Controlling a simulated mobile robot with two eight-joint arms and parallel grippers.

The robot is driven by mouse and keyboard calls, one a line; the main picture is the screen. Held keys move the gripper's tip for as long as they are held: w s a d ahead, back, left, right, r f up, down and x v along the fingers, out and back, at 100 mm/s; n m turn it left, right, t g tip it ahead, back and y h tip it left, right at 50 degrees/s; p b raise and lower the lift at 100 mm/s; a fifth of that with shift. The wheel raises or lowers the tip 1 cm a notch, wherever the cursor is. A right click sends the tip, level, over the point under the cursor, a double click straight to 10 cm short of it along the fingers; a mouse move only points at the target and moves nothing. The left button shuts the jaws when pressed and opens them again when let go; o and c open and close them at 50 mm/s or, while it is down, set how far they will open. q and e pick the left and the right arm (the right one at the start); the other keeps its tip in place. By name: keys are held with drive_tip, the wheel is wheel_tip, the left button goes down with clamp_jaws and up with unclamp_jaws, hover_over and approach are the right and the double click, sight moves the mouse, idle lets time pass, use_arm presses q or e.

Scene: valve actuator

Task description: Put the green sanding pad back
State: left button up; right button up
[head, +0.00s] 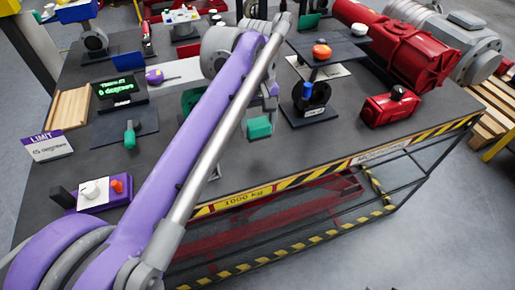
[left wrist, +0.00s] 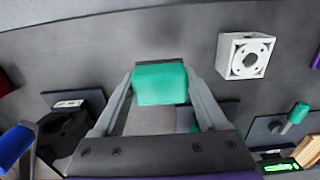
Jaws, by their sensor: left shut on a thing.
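The green sanding pad (head: 258,127) is held by my left gripper (head: 262,105) above the dark tabletop, near the table's front edge. In the left wrist view the green pad (left wrist: 160,84) sits between the two fingertips of the left gripper (left wrist: 160,90), with a finger on each side. The gripper is shut on it. A dark strip shows along the pad's far edge. In the head view the purple arm hides part of the table behind it. I cannot tell which spot is the pad's own place. My right gripper is not in view.
A black ring stand with a blue knob (head: 308,93) stands right of the gripper, a red box (head: 390,107) farther right. In the wrist view a pale square block (left wrist: 246,56) stands at right.

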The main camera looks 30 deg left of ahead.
use_arm(q)
hover_over(258, 159)
wheel_tip(258, 159, down, 6)
drive_tip(key=shift+s+r+b, duration=0.1)
drive_tip(key=shift+r+b, duration=0.1)
drive_tip(key=shift+b, duration=0.25)
drive_tip(key=shift+f, duration=2.1)
drive_tip(key=shift+b, duration=0.3)
drive_tip(key=shift+f, duration=0.15)
drive_tip(key=o, duration=1.2)
drive_tip(key=shift+o, duration=0.2)
wheel_tip(258, 159, up, 12)
drive_tip(key=shift+r+p, duration=0.2)
drive_tip(key=shift+p, duration=0.75)
